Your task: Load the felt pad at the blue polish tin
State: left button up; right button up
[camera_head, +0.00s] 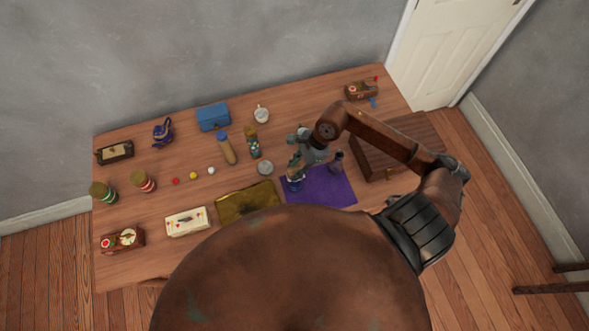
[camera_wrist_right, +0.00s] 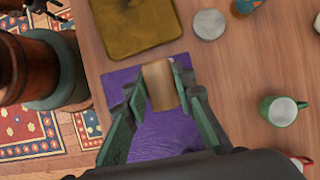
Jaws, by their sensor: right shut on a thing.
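My right gripper (camera_head: 297,172) is low over the left part of the purple mat (camera_head: 328,190). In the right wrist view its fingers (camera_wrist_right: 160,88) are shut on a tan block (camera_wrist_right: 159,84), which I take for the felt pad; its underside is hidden. The mat (camera_wrist_right: 165,138) lies below it. In the head view a small dark blue thing (camera_head: 294,185) shows just under the gripper at the mat's left edge. It is partly hidden, and I cannot tell whether it is the blue polish tin or whether the pad touches it. My left gripper is out of view.
A gold tray (camera_head: 230,208) lies left of the mat, with a round grey tin (camera_head: 265,168) behind it. A brown wooden box (camera_head: 405,145) is to the right. A green mug (camera_wrist_right: 283,111) shows in the wrist view.

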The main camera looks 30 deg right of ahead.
jog(key=shift+s+f, duration=0.15)
jog(key=shift+r+p, duration=1.7)
jog(key=shift+r, duration=1.9)
jog(key=shift+w+a+n+g, duration=0.35)
jog(key=shift+a+n+g, duration=0.1)
jog(key=shift+n, duration=0.55)
jog(key=w+a+r+n+g+b, duration=0.2)
jog(key=a+n+g, duration=0.1)
jog(key=n, duration=0.5)
notch_tip(320, 180, up, 6)
jog(key=n+g+h, duration=0.2)
jog(key=n+h, duration=0.3)
jog(key=n, duration=0.6)
send_over(292, 170)
jog(key=w+a, duration=0.2)
jog(key=w, duration=0.1)
jog(key=shift+w+b, duration=0.1)
jog(key=shift+b, duration=0.25)
